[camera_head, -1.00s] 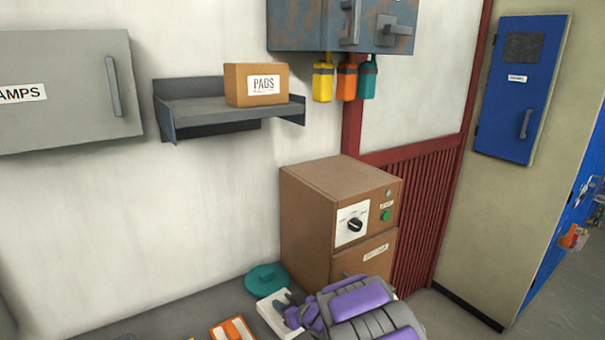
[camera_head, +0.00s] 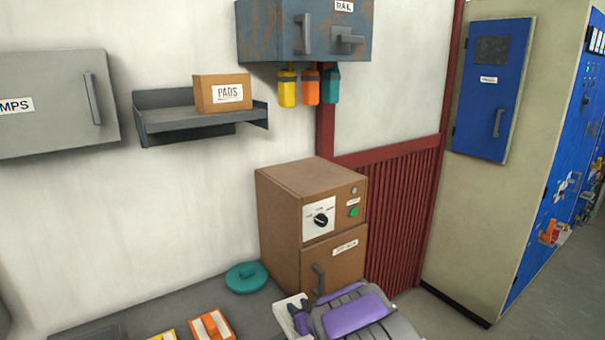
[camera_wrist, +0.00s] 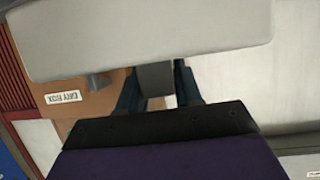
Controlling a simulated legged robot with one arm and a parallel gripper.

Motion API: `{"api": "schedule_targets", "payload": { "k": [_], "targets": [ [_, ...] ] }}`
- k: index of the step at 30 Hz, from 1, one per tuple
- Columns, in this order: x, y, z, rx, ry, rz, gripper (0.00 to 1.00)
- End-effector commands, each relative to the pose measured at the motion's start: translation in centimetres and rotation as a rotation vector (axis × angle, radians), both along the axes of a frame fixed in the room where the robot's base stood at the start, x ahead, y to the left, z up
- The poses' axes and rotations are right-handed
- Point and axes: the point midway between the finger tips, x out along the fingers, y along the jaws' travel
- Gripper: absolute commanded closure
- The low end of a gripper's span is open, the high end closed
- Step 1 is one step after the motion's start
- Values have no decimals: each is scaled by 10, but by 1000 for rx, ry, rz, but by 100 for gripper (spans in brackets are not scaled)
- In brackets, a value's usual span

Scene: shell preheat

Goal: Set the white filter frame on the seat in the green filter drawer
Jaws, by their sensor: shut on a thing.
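The white filter frame (camera_wrist: 140,35) fills the top of the wrist view as a pale, wide block. My gripper (camera_wrist: 157,78) is shut on its grey tab, with a dark finger on each side. In the head view a corner of the white frame (camera_head: 281,312) shows at the bottom, left of my purple and grey arm. The arm hides most of the frame and the fingers there. The frame is in front of the brown cabinet; its height above the bench is unclear. I see no green filter drawer and no seat in these views.
The brown cabinet (camera_head: 285,215) with a dial stands close behind my arm. A teal round lid (camera_head: 246,278) and an orange-and-white piece (camera_head: 212,325) lie on the grey bench (camera_head: 150,312). A shelf (camera_head: 190,118) holds a PADS box (camera_head: 223,93). Wall boxes hang above.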

Motion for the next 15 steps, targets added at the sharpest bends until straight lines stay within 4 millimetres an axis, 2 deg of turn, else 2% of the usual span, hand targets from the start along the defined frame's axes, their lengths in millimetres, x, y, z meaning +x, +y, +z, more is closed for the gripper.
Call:
{"api": "schedule_targets", "payload": {
  "k": [5, 12, 15],
  "targets": [
    [-6, -34, 14, -7, 1, -130, 100],
    [-28, -113, 39, -9, -3, -377, 100],
    [-36, -136, 44, -7, -5, -445, 100]
  ]
}}
